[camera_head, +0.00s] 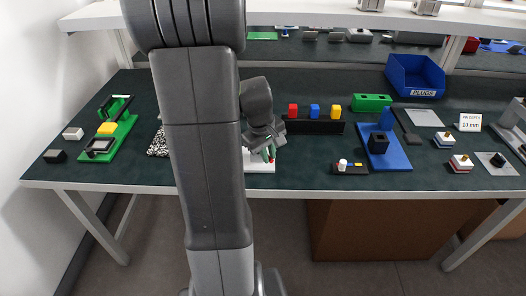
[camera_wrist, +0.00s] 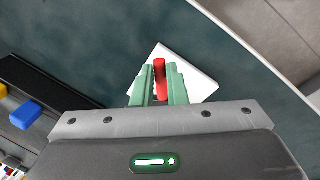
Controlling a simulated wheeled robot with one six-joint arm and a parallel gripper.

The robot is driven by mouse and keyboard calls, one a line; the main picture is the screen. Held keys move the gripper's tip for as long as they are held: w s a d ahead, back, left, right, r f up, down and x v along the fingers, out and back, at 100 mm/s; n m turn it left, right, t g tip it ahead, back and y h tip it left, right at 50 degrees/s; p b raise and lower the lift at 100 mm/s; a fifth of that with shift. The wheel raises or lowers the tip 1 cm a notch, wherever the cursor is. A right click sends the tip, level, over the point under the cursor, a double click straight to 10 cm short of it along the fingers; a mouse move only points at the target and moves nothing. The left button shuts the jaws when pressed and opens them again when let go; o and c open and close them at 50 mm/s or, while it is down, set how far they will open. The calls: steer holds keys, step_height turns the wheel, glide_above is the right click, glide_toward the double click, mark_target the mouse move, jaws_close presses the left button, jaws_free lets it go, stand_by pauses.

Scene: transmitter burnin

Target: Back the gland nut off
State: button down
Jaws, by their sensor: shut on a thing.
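My gripper (camera_wrist: 160,78) has green fingers and is shut on a red cylindrical piece, which I take to be the gland nut (camera_wrist: 160,72). The red piece stands between the two fingers, over a white square plate (camera_wrist: 198,84). Its lower part and anything it is fixed to are hidden by the fingers. In the head view my gripper (camera_head: 269,154) points down at the white plate (camera_head: 262,168) near the bench's front edge, and only a speck of red shows there. My arm hides part of the plate's left side.
A small black block with a white knob (camera_head: 350,167) and a blue stand (camera_head: 391,156) are to the right. A green fixture (camera_head: 110,135) is at left. The blue PLUGS bin (camera_head: 414,77) is behind.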

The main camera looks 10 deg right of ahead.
steer(key=shift+w+d+n+p, duration=0.3)
steer(key=shift+d+n+p, duration=0.35)
steer(key=shift+n, duration=0.65)
steer(key=c, duration=1.5)
jaws_free()
steer(key=shift+o, duration=0.2)
step_height(320, 180, up, 14)
steer(key=s+a+p, duration=0.1)
steer(key=a, duration=0.1)
steer(key=shift+s+f+p, duration=0.2)
steer(key=shift+s+p, duration=0.05)
steer(key=shift+p, duration=0.1)
